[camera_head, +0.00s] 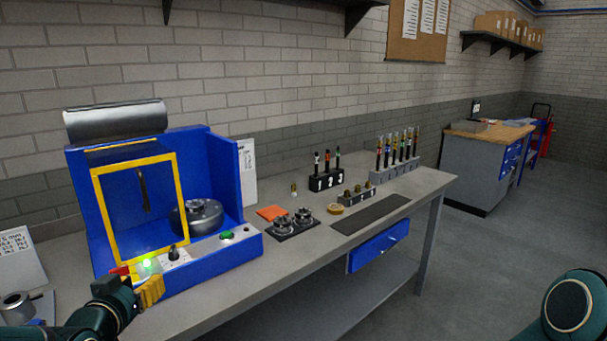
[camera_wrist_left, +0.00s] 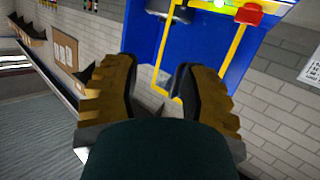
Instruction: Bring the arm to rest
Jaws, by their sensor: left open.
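My left gripper (camera_head: 151,290) is at the lower left in the head view, in front of the blue machine (camera_head: 222,257) with the yellow-framed door (camera_head: 139,251). In the left wrist view its two ridged yellow-brown fingers (camera_wrist_left: 158,92) stand apart with nothing between them. The machine and its yellow frame show beyond the fingers there. I cannot tell whether the gripper touches the machine's front edge. A dark green part of my right arm (camera_head: 571,307) shows at the lower right, but its gripper is out of view.
The grey workbench (camera_head: 290,262) carries an orange cloth (camera_head: 271,212), a black tray with metal parts (camera_head: 292,223), a dark mat (camera_head: 370,213) and racks of tools (camera_head: 397,163). A metal roll (camera_head: 17,307) lies at the far left. Open floor (camera_head: 480,270) is at the right.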

